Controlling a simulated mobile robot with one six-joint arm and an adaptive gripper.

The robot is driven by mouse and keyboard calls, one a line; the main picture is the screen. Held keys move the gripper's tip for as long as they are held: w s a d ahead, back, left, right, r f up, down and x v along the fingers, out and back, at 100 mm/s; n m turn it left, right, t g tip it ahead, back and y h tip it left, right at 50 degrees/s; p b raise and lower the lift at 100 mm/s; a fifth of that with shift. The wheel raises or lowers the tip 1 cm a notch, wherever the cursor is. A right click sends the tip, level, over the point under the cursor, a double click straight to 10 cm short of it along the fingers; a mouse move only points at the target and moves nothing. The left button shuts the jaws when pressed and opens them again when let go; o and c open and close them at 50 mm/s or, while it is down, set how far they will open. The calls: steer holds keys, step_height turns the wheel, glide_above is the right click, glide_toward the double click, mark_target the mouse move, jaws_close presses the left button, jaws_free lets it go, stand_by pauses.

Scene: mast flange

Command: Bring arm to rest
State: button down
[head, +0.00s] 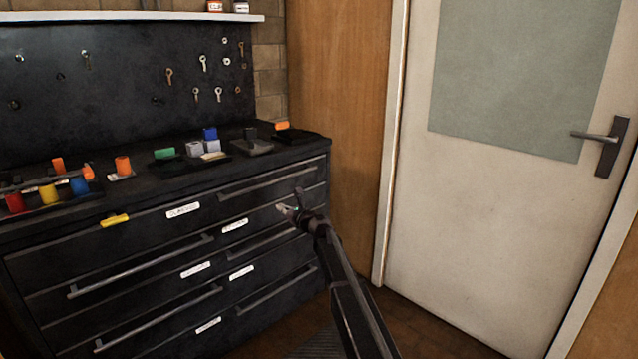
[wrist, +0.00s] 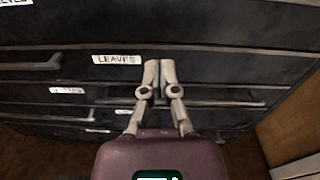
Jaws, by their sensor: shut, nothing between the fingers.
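My gripper (head: 284,209) is out in front of the black drawer cabinet (head: 130,240) in the head view, near the right end of its upper drawers. In the wrist view my gripper (wrist: 159,66) has its two pale fingers together, shut and empty, with drawer fronts behind them. A label reading "LEAVES" (wrist: 117,59) is just left of the fingers there. My dark arm reaches up from the bottom of the head view. Whether the fingertips touch the cabinet cannot be told.
Long drawer handles (head: 140,266) stick out in front. A white door (head: 500,200) with a dark handle (head: 605,145) is at right.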

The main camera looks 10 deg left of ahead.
steer(key=s+d+f+n+g+h, duration=0.5)
steer(key=s+d+n, duration=0.3)
steer(key=s+d, duration=0.65)
steer(key=s+d+f+n+g+h+p, duration=0.15)
steer(key=s+d+f+n+h, duration=0.35)
steer(key=s+d+n, duration=0.7)
steer(key=s+d+f+n+g+h+b, duration=0.1)
steer(key=s+d+f+n+g+h, duration=0.5)
steer(key=s+d, duration=1.05)
step_height(320, 180, up, 31)
steer(key=s+a+m+t+y+p, duration=0.1)
steer(key=s+a+y+p, duration=0.1)
steer(key=p, duration=3)
steer(key=shift+f, duration=0.15)
steer(key=shift+a, duration=0.1)
